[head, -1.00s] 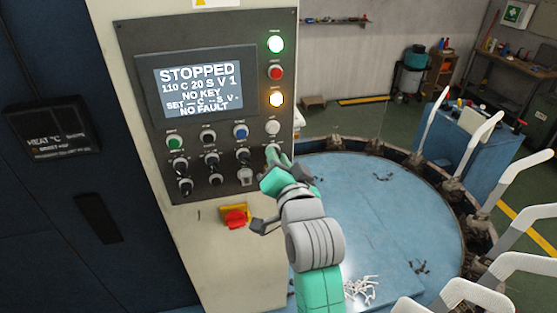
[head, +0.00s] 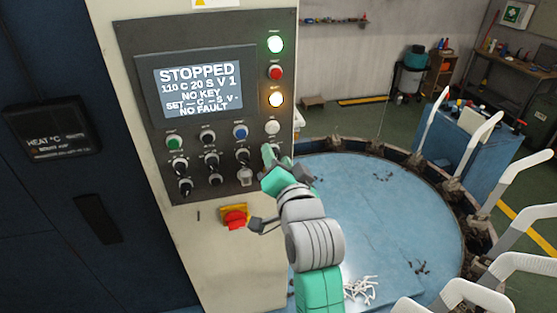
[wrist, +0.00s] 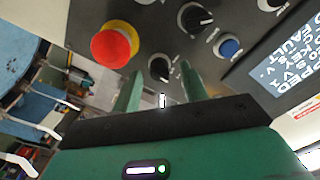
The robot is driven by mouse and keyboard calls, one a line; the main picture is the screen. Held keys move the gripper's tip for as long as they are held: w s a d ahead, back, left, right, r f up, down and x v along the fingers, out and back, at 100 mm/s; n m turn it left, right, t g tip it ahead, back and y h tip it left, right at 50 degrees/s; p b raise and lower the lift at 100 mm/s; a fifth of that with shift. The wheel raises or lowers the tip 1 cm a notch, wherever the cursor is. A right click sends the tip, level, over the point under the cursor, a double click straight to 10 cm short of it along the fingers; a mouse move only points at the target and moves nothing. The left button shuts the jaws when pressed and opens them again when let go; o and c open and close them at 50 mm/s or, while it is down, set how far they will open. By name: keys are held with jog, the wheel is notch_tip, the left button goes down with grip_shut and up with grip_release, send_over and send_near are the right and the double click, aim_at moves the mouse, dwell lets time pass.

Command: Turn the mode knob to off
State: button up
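The control panel (head: 215,70) carries several black knobs with white pointers, and their labels are too small to read. My gripper (head: 274,152) is at the panel's right edge, below the white button. The display (head: 197,88) reads STOPPED, NO KEY and NO FAULT.
A red emergency stop (head: 235,217) sticks out below the panel, close to my wrist, and looms in the wrist view (wrist: 113,45). A blue button (head: 240,131) and other knobs lie left of my gripper. A round blue table (head: 400,210) ringed with white forms stands right.

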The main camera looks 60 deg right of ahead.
jog(key=shift+s+a, duration=0.1)
jog(key=b+v, duration=0.1)
jog(key=v, duration=0.6)
jog(key=shift+a, duration=0.25)
jog(key=shift+s, duration=0.15)
jog(key=w+a+r+n+t+y+p, duration=0.25)
jog(key=w+a+r+n+t, duration=0.2)
jog(key=a+r, duration=0.45)
jog(key=w+a+r+n+t+y+p, duration=0.1)
jog(key=w+a+r+n+t+p, duration=0.3)
jog(key=a+r, duration=0.55)
jog(key=a+r+n+t+y+p, duration=0.2)
jog(key=a+r+n+y, duration=0.3)
jog(key=a, duration=0.6)
jog(key=s+a+r+n+t+y+p, duration=0.1)
jog(key=a+r+n+y, duration=0.4)
jog(key=a+r, duration=0.5)
jog(key=shift+s+a+r+t+y+p, duration=0.3)
jog(key=shift+a+t+p, duration=0.25)
jog(key=shift+a+t, duration=0.5)
jog(key=shift+a+n, duration=0.1)
jog(key=shift+n, duration=0.15)
